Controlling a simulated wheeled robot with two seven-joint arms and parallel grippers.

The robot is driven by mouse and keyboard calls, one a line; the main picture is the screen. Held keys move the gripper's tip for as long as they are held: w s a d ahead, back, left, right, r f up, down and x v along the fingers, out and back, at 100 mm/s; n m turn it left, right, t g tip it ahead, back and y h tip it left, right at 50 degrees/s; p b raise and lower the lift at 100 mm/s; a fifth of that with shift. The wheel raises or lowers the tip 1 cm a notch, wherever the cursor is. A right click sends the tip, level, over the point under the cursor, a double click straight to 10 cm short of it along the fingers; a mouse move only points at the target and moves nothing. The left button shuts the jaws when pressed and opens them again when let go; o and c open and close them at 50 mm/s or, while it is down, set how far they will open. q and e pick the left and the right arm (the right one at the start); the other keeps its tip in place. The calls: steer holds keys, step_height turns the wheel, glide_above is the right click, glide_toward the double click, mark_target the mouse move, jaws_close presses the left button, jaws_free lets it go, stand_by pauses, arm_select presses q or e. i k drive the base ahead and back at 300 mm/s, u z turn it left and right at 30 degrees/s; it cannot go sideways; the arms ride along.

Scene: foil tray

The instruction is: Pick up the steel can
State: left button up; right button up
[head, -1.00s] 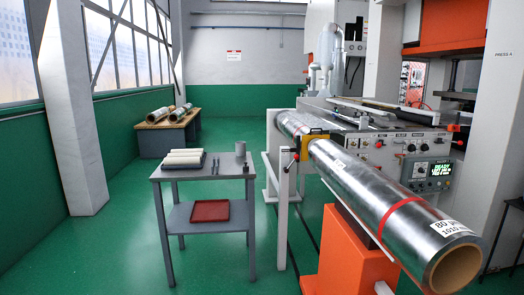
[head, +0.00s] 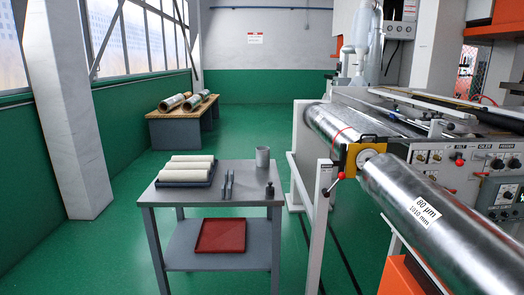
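The steel can (head: 262,156) is a small grey cylinder. It stands upright at the back right of the grey table (head: 204,222), in the middle of the head view. Neither of my grippers shows in this view, so nothing is seen near the can.
On the table are a dark tray (head: 161,184) with cream rolls, two thin dark tools (head: 228,184) and a small dark weight (head: 269,190). A red tray (head: 221,236) lies on the lower shelf. A large foil roll (head: 415,205) and machine stand right. Green floor is clear left.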

mark_target(262, 152)
steer(key=i, duration=0.9)
steer(key=u, duration=0.35)
